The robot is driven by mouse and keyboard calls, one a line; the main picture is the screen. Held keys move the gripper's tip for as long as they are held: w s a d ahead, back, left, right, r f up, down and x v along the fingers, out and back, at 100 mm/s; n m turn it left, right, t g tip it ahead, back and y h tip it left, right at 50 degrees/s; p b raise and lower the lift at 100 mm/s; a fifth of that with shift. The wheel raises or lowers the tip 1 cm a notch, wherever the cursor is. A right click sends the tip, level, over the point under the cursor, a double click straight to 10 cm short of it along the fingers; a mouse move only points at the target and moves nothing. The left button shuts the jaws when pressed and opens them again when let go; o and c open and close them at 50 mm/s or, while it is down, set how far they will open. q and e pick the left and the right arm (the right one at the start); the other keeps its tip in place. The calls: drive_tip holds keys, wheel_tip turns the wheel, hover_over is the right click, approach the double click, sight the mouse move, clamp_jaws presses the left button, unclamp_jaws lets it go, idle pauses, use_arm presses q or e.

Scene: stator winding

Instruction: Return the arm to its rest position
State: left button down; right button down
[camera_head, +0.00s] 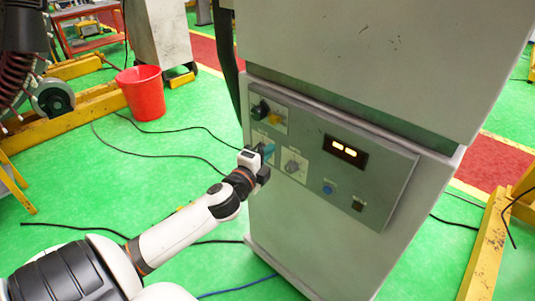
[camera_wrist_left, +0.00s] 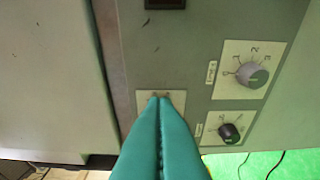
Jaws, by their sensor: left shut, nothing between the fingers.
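My left gripper (camera_head: 264,152) is at the left part of the cabinet's control panel (camera_head: 385,170), its arm reaching up from the lower left. Its teal fingers are shut with nothing between them, and they point at the panel in the left wrist view (camera_wrist_left: 160,100). The fingertips overlap a small pale plate (camera_wrist_left: 175,95) and partly hide it. I cannot tell whether they touch it. A grey dial (camera_wrist_left: 253,75) with numbers and a black knob (camera_wrist_left: 230,132) show to the right of the fingers. My right gripper is not in view.
The panel also carries a lit display (camera_head: 345,151), a blue button (camera_head: 328,187) and a black switch (camera_head: 358,205). A red bucket (camera_head: 142,93) stands on the green floor behind the arm. Cables (camera_head: 165,155) lie on the floor. A yellow frame (camera_head: 490,245) stands at the right.

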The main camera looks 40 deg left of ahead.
use_arm(q)
drive_tip(key=shift+w+a, duration=0.1)
idle(0.3)
drive_tip(key=s+f+n+g+b, duration=0.1)
drive_tip(key=s+f+n+g, duration=0.15)
drive_tip(key=f, duration=1.05)
drive_tip(key=s+a+f+n+g+b, duration=0.1)
drive_tip(key=s+f+n+g, duration=0.2)
drive_tip(key=f, duration=1)
drive_tip(key=s+f+n+g+b, duration=0.1)
drive_tip(key=s+f+n+g, duration=0.2)
drive_tip(key=f, duration=1)
drive_tip(key=s+d+f+n+g+h+b, duration=0.1)
drive_tip(key=s+d+f+g, duration=0.1)
drive_tip(key=s+d+f, duration=0.3)
drive_tip(key=s+d+f+n+g+h+b, duration=0.1)
drive_tip(key=s+d+f, duration=0.4)
drive_tip(key=s+f, duration=0.8)
drive_tip(key=s+d+f+n+g+b, duration=0.1)
drive_tip(key=s+d+f+n+g, duration=0.2)
drive_tip(key=s, duration=1.4)
wheel_tip(320, 180, down, 6)
drive_tip(key=d+g, duration=0.2)
drive_tip(key=shift+s+d+h, duration=0.2)
drive_tip(key=shift+d+h, duration=0.2)
